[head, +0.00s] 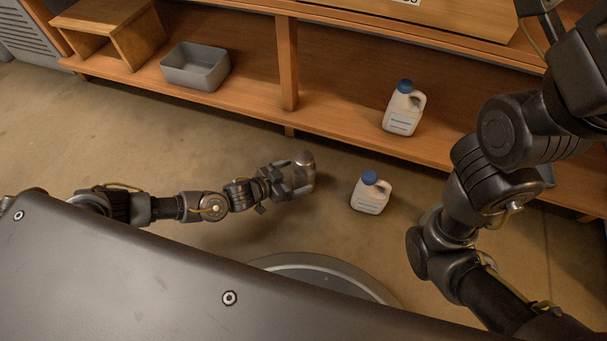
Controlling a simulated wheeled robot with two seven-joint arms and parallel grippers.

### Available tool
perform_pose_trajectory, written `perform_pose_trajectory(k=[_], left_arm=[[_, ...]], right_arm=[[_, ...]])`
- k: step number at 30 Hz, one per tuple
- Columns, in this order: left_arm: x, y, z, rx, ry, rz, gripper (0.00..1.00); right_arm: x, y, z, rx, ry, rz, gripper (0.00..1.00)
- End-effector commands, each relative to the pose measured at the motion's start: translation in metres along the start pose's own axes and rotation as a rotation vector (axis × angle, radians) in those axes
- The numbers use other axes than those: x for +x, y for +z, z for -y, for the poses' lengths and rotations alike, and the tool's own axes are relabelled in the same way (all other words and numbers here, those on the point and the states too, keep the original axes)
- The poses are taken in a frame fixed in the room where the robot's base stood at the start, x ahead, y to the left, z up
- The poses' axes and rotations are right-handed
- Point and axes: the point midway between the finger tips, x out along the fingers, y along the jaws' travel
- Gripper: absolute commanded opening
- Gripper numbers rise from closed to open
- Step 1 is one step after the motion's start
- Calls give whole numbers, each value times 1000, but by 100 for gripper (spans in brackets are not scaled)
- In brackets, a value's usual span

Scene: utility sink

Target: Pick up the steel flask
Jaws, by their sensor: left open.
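The steel flask (304,158) stands on the concrete floor in front of the shelf, left of a white jug. Its rounded, shiny grey top shows. Its lower body is partly hidden by my left gripper (292,181), which reaches in from the left at the flask. The left jaws are open and close around or beside the flask; I cannot tell whether they touch it. My right arm fills the right side of the view, and its gripper is not visible.
A white jug with a blue cap (370,194) stands on the floor just right of the flask. Another such jug (403,110) stands on the wooden shelf (250,100), with a grey bin (196,68) and an open wooden box (110,32) to the left. Floor at left is clear.

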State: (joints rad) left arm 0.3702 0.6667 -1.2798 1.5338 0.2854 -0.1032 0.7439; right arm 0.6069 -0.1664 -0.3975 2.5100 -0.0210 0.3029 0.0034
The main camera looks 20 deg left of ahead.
Motion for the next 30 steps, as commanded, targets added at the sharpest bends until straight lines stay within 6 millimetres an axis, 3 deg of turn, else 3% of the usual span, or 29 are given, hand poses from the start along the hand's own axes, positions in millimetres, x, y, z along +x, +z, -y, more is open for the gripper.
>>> perform_pose_trajectory(k=[3,9,19,30], left_arm=[[19,11,1,2,0,-3,93],[42,11,2,1,-1,-3,93],[46,8,1,0,0,-1,93],[46,8,1,0,-1,-1,44]], right_arm=[[-16,-8,2,2,10,-12,67],[-35,-12,1,-1,18,-9,67],[-36,-12,1,-2,21,-8,67],[-34,-13,1,-2,17,-13,67]])
